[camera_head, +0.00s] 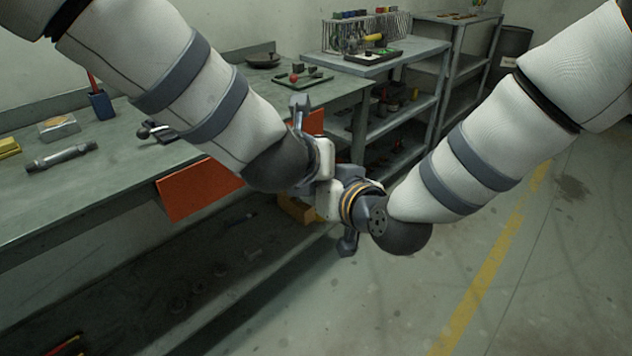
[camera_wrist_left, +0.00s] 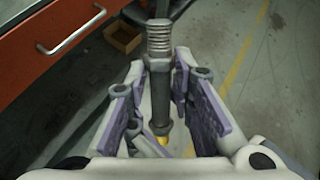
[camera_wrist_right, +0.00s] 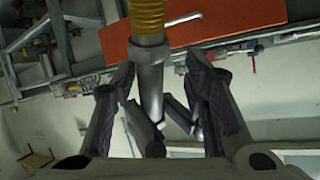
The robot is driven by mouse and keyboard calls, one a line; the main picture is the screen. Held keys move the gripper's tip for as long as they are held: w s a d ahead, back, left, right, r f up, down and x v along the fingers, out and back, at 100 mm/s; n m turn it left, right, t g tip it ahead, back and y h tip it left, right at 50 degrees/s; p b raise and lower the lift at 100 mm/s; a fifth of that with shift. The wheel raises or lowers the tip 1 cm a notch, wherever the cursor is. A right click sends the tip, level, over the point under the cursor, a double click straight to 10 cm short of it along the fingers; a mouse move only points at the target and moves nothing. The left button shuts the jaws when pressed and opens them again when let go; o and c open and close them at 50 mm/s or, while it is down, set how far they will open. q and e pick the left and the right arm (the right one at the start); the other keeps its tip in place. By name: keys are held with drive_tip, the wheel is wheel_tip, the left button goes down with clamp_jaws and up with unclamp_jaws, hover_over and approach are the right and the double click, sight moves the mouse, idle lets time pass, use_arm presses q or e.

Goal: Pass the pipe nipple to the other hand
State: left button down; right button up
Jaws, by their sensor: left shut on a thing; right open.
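The pipe nipple (camera_wrist_left: 160,85) is a grey metal rod. In the left wrist view it runs between the fingers of my left gripper (camera_wrist_left: 158,108), with grey threads farther out and a yellow tip near the palm. My left gripper is shut on it. In the right wrist view the nipple (camera_wrist_right: 150,82) reaches between the spread fingers of my right gripper (camera_wrist_right: 163,100), with a yellow ribbed part above it. My right gripper is open; I cannot tell whether it touches the nipple. In the head view the left gripper (camera_head: 316,168) and right gripper (camera_head: 338,196) meet and mostly hide the nipple.
The workbench (camera_head: 35,205) stands at left, with an open-looking orange drawer front (camera_head: 200,190) close to my left arm. A grey rod (camera_head: 62,158) and a blue cup (camera_head: 101,104) are on it. Shelves (camera_head: 400,100) stand behind. The floor (camera_head: 560,270) at right is clear.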

drive_tip(key=shift+c, duration=0.6)
clamp_jaws()
use_arm(q)
drive_tip(key=c, duration=1.3)
unclamp_jaws()
use_arm(e)
drive_tip(key=shift+a, duration=0.15)
use_arm(q)
drive_tip(key=shift+d, duration=0.1)
